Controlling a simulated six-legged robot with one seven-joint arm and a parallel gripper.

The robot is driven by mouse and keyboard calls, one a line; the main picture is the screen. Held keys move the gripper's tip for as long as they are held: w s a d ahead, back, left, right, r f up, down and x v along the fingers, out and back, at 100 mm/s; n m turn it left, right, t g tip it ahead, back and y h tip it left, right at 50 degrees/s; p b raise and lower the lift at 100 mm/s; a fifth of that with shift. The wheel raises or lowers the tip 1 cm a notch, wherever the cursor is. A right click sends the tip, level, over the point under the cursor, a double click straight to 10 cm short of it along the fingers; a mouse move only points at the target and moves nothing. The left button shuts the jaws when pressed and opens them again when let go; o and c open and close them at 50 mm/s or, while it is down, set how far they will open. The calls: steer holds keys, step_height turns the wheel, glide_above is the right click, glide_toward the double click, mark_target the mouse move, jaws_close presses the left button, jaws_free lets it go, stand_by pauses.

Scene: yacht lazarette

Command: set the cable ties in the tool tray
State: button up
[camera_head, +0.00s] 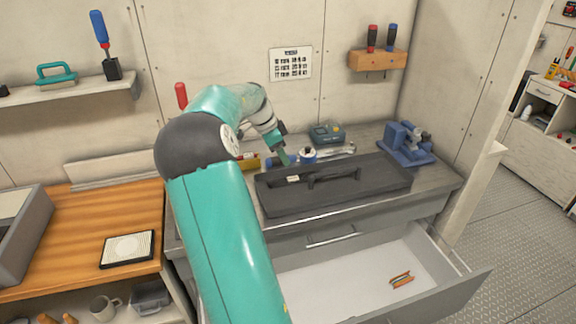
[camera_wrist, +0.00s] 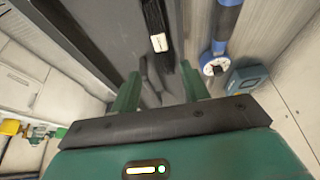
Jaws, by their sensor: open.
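The tool tray (camera_head: 350,190) is a long dark box with a raised handle, standing on the grey worktop; its dark wall also fills the upper left of the wrist view (camera_wrist: 70,35). A black strip with a white label, seemingly the cable ties (camera_head: 293,179), lies within the tray's outline at its left end. The strip also shows in the wrist view (camera_wrist: 156,28), beyond my fingertips. My gripper (camera_head: 286,160) is at the tray's back left edge. In the wrist view its two green fingers (camera_wrist: 160,88) are apart, with nothing clearly held between them.
Behind the tray are a blue-and-white cylindrical tool (camera_head: 308,156) and a teal box (camera_head: 327,134). A blue vise (camera_head: 405,142) stands at the right. Below, an open drawer (camera_head: 330,285) holds a small orange-and-green item (camera_head: 401,279). The wall is close behind.

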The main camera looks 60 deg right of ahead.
steer(key=w+a+r+n+t+y, duration=0.1)
steer(key=w+a+r+n+t, duration=0.2)
steer(key=a, duration=0.6)
steer(key=w+a+r+n+t, duration=0.1)
steer(key=a+r+n, duration=0.3)
steer(key=a, duration=0.6)
steer(key=w+a+r+n+t+y, duration=0.1)
steer(key=w+a+r+n, duration=0.15)
steer(key=a+n, duration=0.45)
steer(key=s+a+n+t, duration=0.1)
steer(key=s+a+n, duration=0.2)
steer(key=a, duration=0.6)
steer(key=s+a+f+n+t, duration=0.1)
steer(key=s+a+n, duration=0.3)
steer(key=a, duration=0.5)
steer(key=s+a+n+t+y, duration=0.1)
steer(key=s+a+n, duration=0.3)
steer(key=a, duration=0.6)
steer(key=shift+f+n+t, duration=0.4)
steer(key=shift+n, duration=0.6)
